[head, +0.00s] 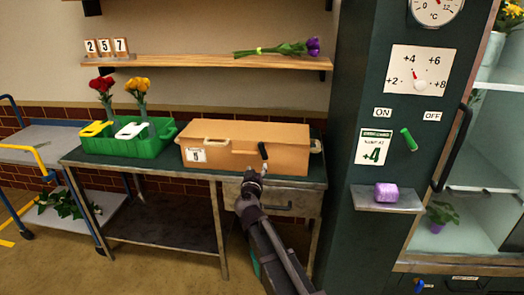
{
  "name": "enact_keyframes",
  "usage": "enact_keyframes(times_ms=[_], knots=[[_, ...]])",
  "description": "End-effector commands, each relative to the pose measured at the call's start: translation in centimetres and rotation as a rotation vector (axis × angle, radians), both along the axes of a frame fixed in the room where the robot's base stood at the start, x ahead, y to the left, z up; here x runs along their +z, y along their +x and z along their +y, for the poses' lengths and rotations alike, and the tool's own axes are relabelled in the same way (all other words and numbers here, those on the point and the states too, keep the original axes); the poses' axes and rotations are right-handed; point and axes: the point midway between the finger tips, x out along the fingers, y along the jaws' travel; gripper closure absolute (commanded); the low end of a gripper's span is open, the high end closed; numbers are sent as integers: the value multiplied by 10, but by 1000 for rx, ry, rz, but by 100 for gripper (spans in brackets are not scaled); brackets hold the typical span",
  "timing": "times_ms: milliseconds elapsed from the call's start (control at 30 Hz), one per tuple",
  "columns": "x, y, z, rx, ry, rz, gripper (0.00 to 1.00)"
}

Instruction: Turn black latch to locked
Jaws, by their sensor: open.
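The black latch (263,152) is a short dark bar on the front of the orange-tan box (222,130), right of its middle. It stands nearly upright, its top leaning slightly left. My gripper (255,175) is open, just below and a little left of the latch, near the box's lower front edge. No contact with the latch can be made out, and the small fingertips are hard to see. A white label (195,155) is on the box's front left.
A wooden shelf (200,61) runs above. A dark cabinet panel (350,110) with a switch, dial and small ledge (388,206) rises at right.

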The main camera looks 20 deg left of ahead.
Motion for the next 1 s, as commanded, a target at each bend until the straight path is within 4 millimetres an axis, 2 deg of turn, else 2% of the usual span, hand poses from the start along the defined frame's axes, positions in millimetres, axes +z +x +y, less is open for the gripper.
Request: enact_keyframes(times_ms=[267, 800, 1000], knots=[[0, 27, 7, -2, 0, 0, 34], [0, 105, 27, -1, 0, 1, 34], [0, 124, 30, -2, 0, 0, 34]])
